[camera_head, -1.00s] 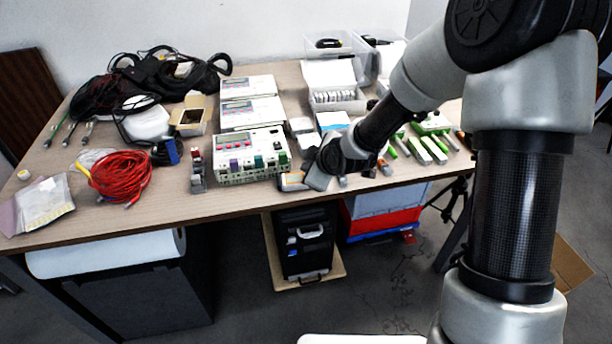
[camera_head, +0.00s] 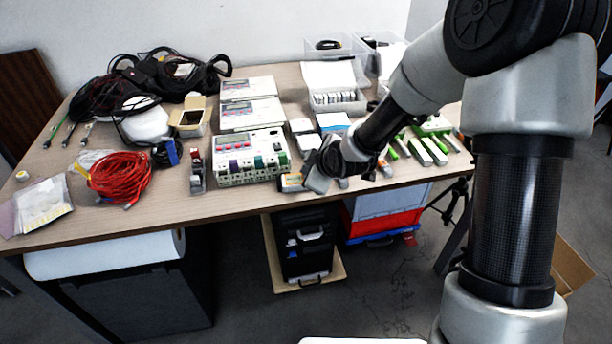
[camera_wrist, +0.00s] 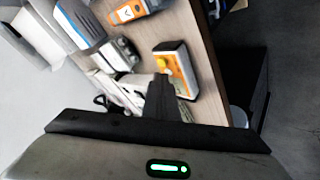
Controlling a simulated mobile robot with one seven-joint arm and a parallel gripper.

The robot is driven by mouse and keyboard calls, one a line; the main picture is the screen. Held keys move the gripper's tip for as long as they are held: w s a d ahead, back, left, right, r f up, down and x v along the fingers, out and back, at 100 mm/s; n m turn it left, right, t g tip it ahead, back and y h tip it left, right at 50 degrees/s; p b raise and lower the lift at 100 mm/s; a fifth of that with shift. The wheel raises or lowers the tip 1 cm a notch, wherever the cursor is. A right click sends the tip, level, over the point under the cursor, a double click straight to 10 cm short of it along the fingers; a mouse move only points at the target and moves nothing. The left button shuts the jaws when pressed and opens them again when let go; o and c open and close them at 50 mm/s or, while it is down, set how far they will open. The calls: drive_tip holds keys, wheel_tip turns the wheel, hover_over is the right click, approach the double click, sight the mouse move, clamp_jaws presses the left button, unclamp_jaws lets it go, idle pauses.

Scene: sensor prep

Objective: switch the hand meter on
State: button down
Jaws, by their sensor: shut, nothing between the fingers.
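In the wrist view a small box-shaped device with an orange and white face and dark sides, seemingly the hand meter (camera_wrist: 177,67), lies on the table near its edge. A yellow round button shows on its face. My gripper (camera_wrist: 160,80) is shut and empty, its fingertips over or at the meter's face just beside the button; I cannot tell whether they touch. In the head view my gripper (camera_head: 318,182) is low over the table's front edge, and an orange-faced device (camera_head: 291,183), probably the same meter, shows partly just left of it.
A second orange and grey device (camera_wrist: 130,11) and a blue and grey one (camera_wrist: 78,22) lie close by in the wrist view. A white multi-channel instrument (camera_head: 250,160) stands left of my gripper. Green-and-white tools (camera_head: 420,150) lie to the right. The table's front left (camera_head: 150,216) is clear.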

idle(0.3)
drive_tip(key=shift+r+p, duration=0.5)
drive_tip(key=shift+r, duration=0.3)
wheel_tip(320, 180, up, 5)
drive_tip(key=p, duration=0.3)
drive_tip(key=shift+p, duration=0.35)
idle(0.4)
